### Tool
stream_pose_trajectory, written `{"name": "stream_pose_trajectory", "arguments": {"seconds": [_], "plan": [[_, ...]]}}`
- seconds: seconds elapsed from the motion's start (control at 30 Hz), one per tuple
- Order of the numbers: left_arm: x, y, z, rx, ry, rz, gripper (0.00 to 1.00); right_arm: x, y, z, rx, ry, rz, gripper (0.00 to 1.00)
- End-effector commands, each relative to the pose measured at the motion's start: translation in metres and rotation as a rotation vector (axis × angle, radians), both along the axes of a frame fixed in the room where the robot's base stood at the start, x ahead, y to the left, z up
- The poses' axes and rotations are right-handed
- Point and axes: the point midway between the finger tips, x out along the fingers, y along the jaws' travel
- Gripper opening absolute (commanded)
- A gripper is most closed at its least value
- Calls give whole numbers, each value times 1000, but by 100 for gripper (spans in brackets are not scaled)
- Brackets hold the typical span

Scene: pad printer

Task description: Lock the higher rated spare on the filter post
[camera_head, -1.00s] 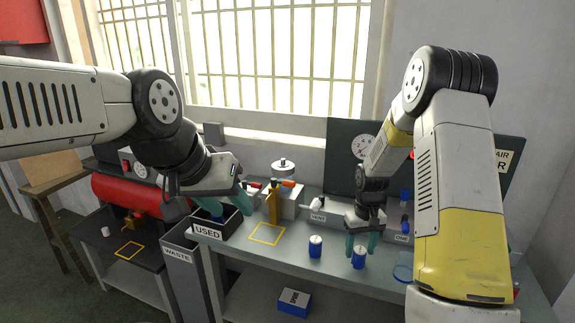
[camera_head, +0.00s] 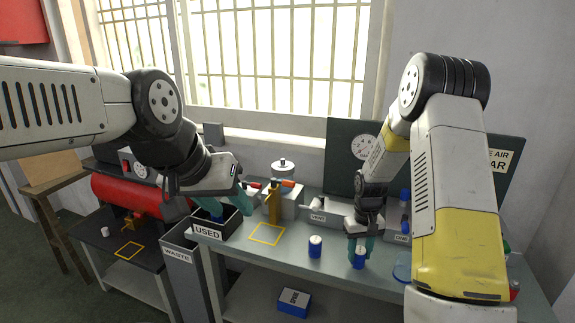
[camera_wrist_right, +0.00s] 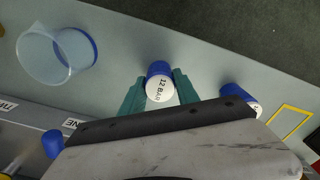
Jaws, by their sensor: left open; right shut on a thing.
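My right gripper (camera_head: 360,248) is shut on a blue spare with a white top (camera_head: 359,259) at the grey bench. In the right wrist view, this spare (camera_wrist_right: 159,84) sits between the teal fingers and its white face reads "12 BAR". A second blue spare with a white top (camera_head: 315,247) stands to its left; its marking is not readable. My left gripper (camera_head: 230,203) is open above the black USED box (camera_head: 209,236), where something blue shows. A yellow-brown post (camera_head: 273,207) stands behind the yellow square, beside a pale block with red and orange handles; I cannot tell its fittings.
A yellow square outline (camera_head: 267,235) marks clear bench between the box and the spares. A clear cup with a blue part (camera_wrist_right: 60,52) lies near the right gripper. A grey WASTE bin (camera_head: 178,258) stands left. A blue box (camera_head: 293,302) is on the lower shelf.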

Motion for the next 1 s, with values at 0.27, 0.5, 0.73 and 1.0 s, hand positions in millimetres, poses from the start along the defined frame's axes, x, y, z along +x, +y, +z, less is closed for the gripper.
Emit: {"name": "stream_pose_trajectory", "arguments": {"seconds": [0.27, 0.5, 0.73, 1.0], "plan": [[0, 0, 0, 0, 0, 0, 44, 0, 0, 0, 0, 0, 0, 0], [0, 0, 0, 0, 0, 0, 44, 1, 0, 10, 0, -2, 0, 0], [0, 0, 0, 0, 0, 0, 44, 0, 0, 24, 0, -2, 0, 0], [0, 0, 0, 0, 0, 0, 44, 0, 0, 40, 0, -2, 0, 0]]}}
